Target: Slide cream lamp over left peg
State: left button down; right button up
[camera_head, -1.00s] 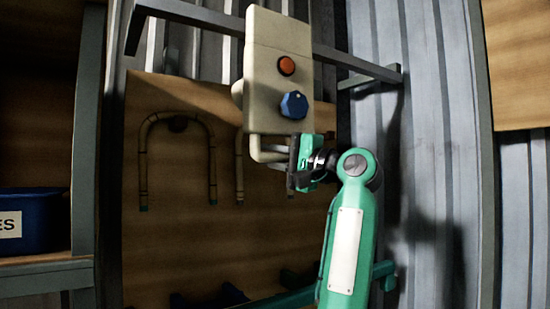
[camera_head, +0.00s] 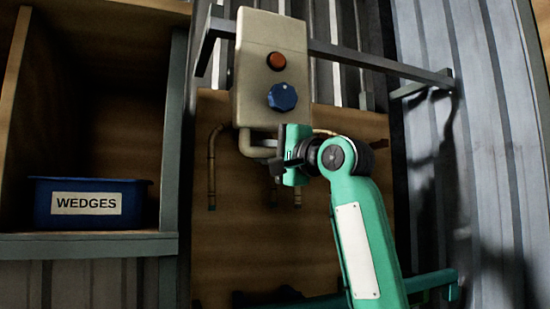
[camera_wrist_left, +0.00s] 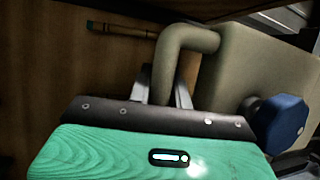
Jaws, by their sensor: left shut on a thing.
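The cream lamp (camera_head: 258,95), a box with a red button and a blue knob, hangs upright in front of the wall frame's left part in the head view. A bent cream tube (camera_wrist_left: 180,50) comes off it in the left wrist view. My left gripper (camera_head: 283,160) is shut on this tube at the lamp's lower end; the fingers are partly hidden. A grey arm (camera_head: 208,50) of the wall frame sticks out at the lamp's upper left. I cannot tell for sure whether it is the left peg. My right gripper is not in view.
A grey bar (camera_head: 370,62) runs right behind the lamp to another arm (camera_head: 425,88). Bent rattan canes (camera_head: 211,170) hang on the wooden board behind. A blue bin (camera_head: 140,205) labelled WEDGES sits on a shelf at left. Space below the lamp's left side looks free.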

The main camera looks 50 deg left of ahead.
pick_arm(q)
jog(key=shift+s+a+f, duration=0.1)
jog(key=c, duration=1.6)
grip_release()
jog(key=o, duration=0.3)
jog(key=shift+s, duration=0.1)
jog(key=shift+s+a, duration=0.1)
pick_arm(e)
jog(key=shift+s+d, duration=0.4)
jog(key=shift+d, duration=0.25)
pick_arm(q)
jog(key=shift+d, duration=0.2)
jog(key=d+f+b, duration=0.2)
jog(key=d+b, duration=0.1)
jog(key=d, duration=1)
jog(key=shift+d+f+b, duration=0.15)
jog(key=shift+b, duration=0.15)
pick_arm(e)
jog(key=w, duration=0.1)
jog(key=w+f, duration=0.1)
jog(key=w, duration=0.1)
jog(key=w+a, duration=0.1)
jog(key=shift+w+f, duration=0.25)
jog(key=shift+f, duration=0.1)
